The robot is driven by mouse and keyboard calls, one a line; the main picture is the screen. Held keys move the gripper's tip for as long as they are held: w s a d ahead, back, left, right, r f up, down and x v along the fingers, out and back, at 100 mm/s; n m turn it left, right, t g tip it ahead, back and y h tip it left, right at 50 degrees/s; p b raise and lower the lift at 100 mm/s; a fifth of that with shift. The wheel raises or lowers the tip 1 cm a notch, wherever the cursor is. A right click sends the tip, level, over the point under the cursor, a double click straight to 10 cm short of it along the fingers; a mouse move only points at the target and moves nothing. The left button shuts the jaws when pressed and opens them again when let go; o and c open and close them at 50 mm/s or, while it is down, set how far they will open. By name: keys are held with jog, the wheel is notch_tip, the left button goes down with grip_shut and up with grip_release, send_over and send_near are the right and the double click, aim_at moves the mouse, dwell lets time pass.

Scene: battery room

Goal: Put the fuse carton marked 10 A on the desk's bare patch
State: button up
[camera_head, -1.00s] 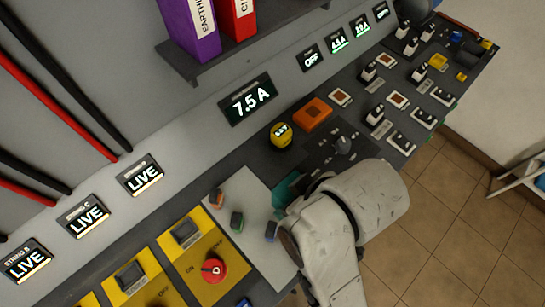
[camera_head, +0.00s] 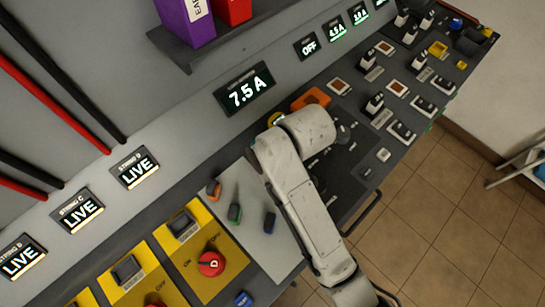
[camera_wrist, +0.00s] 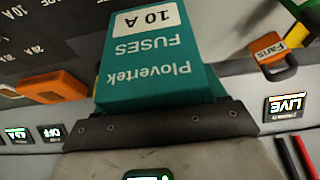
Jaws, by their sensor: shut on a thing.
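The teal fuse carton (camera_wrist: 150,62) is marked "Plovertek FUSES 10 A" in the wrist view. My gripper (camera_wrist: 160,125) is shut on it; its dark jaw lies across the carton's near end. The carton looks tilted in the wrist view, and I cannot tell its height above the desk. In the head view my arm hides both the carton and the jaws. A pale grey patch (camera_head: 250,190) of the desk lies left of my arm, with orange, green and blue padlocks along its middle; the rest of it is bare.
Yellow panels with a red knob (camera_head: 211,263) lie left. Switches (camera_head: 402,131) crowd the right. The upright panel with the 7.5 A display (camera_head: 243,91) stands behind.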

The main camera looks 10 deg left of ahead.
jog(key=shift+w+f+p, duration=0.1)
jog(key=shift+f+p, duration=0.3)
jog(key=shift+f, duration=1.15)
jog(key=o, duration=1.4)
jog(key=shift+f, duration=0.15)
jog(key=shift+o, duration=0.2)
jog(key=v, duration=1.2)
